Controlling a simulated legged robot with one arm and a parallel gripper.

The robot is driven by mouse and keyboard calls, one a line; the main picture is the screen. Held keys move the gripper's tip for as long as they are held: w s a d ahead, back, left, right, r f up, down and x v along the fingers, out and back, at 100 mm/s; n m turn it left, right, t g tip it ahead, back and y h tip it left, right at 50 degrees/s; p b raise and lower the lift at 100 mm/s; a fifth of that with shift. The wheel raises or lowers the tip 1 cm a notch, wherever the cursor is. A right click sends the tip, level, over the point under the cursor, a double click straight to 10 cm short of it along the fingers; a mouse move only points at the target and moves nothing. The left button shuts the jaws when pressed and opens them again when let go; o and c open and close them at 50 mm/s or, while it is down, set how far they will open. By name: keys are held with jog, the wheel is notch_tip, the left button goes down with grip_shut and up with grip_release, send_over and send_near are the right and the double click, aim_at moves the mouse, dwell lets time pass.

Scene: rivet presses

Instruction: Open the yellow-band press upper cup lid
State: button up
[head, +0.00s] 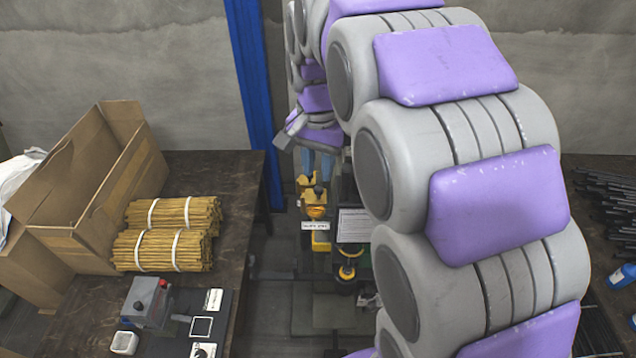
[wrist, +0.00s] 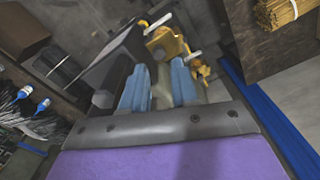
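The press stands beyond my arm in the head view, with yellow upper parts (head: 316,212) above a white label (head: 315,226). A round yellow part (head: 347,271) sits lower down. My gripper (head: 318,176) points down just above the top yellow parts, its blue fingers partly behind my arm. In the wrist view, the two blue fingers (wrist: 162,82) are apart with nothing seen between them. A yellow fitting (wrist: 166,43) with a pale pin or handle lies just beyond the fingertips. The upper cup lid is too small and overlapped to tell apart; I see no contact.
A table at left holds an open cardboard box (head: 82,200), bundles of yellow-brown sticks (head: 165,250) and a grey control box (head: 148,302) with a red button. A blue post (head: 254,100) stands behind. Dark rods (head: 608,195) and blue bottles (head: 622,276) lie at right.

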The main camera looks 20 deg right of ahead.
aim_at(319, 187)
jog(key=shift+f, duration=2.55)
jog(key=shift+c, duration=0.3)
grip_shut()
